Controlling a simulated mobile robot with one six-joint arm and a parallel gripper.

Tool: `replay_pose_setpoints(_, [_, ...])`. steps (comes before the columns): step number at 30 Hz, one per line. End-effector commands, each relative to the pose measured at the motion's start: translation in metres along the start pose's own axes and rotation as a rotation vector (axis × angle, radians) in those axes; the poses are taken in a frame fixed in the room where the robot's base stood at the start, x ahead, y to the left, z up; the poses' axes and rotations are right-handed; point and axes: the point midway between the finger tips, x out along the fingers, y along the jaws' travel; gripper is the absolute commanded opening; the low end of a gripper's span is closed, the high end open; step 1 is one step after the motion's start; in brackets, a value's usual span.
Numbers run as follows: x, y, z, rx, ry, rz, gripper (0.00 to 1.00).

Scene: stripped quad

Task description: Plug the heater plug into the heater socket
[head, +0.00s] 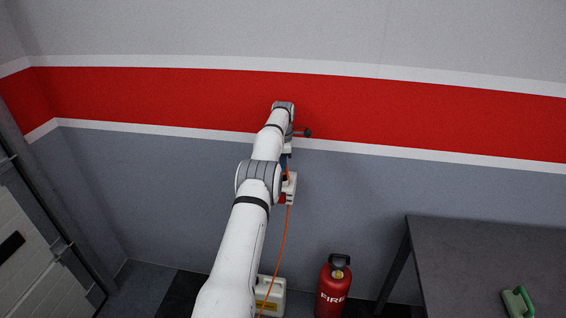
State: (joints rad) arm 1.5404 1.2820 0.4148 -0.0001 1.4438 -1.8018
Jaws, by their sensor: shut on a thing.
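My arm reaches up to the wall, and my gripper (286,155) points down close to it, partly hidden behind my arm. It is shut on the heater plug, which is largely hidden from this view. The plug's orange cable (285,235) hangs down from just below the gripper toward the floor. A small white box with a red part, seemingly the heater socket (291,188), is on the grey wall just below my gripper. My arm covers its left side. I cannot tell whether plug and socket touch.
A red fire extinguisher (334,288) and a pale canister (270,296) stand on the floor by the wall. A dark table (480,260) at the right carries a green-handled object (518,302). A shutter door (35,255) is at the left. The wall right of my arm is clear.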

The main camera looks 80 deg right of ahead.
Motion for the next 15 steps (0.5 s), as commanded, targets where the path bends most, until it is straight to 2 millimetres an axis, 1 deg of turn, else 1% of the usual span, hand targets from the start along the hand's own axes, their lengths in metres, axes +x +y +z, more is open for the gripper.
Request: replay_pose_setpoints(15, [0.014, 0.000, 0.000, 0.000, 0.000, -0.001, 0.04])
